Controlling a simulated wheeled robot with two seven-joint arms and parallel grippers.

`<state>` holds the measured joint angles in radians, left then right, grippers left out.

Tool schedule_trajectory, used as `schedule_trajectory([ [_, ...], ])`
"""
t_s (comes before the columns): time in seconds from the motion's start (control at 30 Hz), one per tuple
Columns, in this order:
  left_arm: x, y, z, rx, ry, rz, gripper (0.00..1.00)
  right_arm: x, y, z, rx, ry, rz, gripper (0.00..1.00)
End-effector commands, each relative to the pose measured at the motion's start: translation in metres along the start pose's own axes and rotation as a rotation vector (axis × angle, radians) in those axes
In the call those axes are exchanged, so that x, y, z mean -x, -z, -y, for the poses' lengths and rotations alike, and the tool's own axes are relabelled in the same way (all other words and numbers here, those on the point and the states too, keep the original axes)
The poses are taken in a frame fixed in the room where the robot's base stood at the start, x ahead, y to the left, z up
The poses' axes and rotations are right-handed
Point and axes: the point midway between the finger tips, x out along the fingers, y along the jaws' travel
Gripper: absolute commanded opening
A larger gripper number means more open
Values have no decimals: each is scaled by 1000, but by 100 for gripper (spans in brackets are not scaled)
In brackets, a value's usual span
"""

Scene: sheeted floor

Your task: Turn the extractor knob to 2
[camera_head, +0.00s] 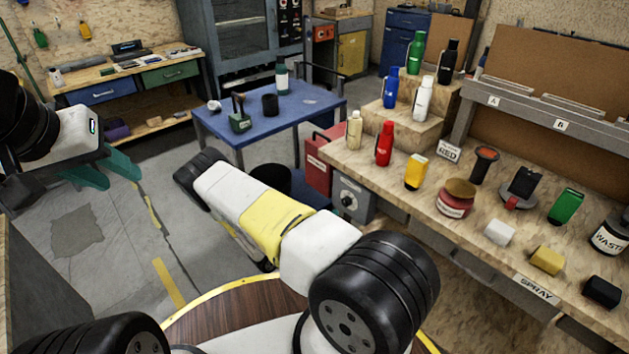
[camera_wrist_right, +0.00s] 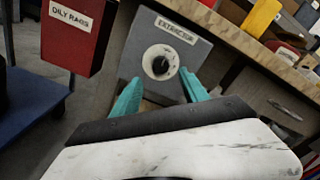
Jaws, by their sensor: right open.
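The extractor knob (camera_wrist_right: 160,65) is a black knob on a round white dial, on a grey box (camera_wrist_right: 197,53) labelled EXTRACTOR. The dial's numbers are too small to read. In the head view the knob (camera_head: 349,201) shows on the box under the workbench's near left end. My right gripper (camera_wrist_right: 160,95) is open and empty, its teal fingers on either side below the knob in the wrist view, apparently short of it. My left gripper (camera_head: 106,170) is open and empty over the floor at the left.
A red OILY RAGS box (camera_wrist_right: 77,30) hangs left of the extractor box. The wooden workbench (camera_head: 395,190) above carries bottles, jars and blocks. A blue table (camera_head: 225,125) stands behind my right arm. The floor at left is clear.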

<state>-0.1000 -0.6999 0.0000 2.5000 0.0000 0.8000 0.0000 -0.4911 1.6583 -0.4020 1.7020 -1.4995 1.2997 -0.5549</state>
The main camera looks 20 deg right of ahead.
Motion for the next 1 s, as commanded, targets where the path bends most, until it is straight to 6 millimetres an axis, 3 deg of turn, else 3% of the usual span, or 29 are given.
schedule_trajectory([
  [0.5,0,0,0,0,0,0,36,-70,1,1,0,2,-3,52],
  [0.87,0,0,0,0,0,0,36,-76,0,0,0,0,-2,52],
  [1.0,0,0,0,0,0,0,36,-76,0,0,-1,1,-2,24],
])
